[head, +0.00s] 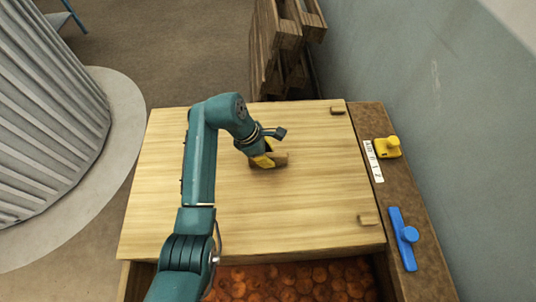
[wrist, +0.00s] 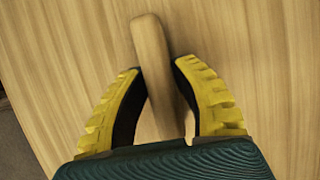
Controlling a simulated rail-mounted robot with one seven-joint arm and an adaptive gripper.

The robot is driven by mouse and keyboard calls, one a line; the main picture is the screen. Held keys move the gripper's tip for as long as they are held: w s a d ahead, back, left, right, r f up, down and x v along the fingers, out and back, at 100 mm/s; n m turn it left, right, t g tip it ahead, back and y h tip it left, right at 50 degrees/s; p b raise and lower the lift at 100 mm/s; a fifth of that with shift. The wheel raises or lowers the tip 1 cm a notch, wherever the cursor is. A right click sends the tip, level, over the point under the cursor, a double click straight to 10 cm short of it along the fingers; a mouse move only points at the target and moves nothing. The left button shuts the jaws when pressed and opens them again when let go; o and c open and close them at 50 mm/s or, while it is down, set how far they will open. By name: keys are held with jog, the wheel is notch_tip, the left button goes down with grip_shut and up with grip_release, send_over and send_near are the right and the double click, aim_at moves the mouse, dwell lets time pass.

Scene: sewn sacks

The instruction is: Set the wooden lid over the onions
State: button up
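The wooden lid (head: 285,215) is a broad, pale board with a raised bar handle (wrist: 150,55) near its middle. It lies over most of the crate (head: 385,278), but I cannot tell whether it rests on the rim or hangs just above it. The onions (head: 300,283) show as an orange-brown strip beyond the lid's front edge; the lid hides the others. My gripper (head: 268,158) is at the handle. In the wrist view, its yellow fingers (wrist: 156,68) stand on both sides of the handle, with their tips close against it.
A brown ledge (head: 410,270) runs along the right side, holding a yellow knobbed piece (head: 388,147), a blue handled piece (head: 403,240) and a white label strip (head: 373,160). Stacked pallets (head: 285,45) stand behind. A ribbed grey bin (head: 45,120) is at left. A wall is at right.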

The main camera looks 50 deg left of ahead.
grip_shut()
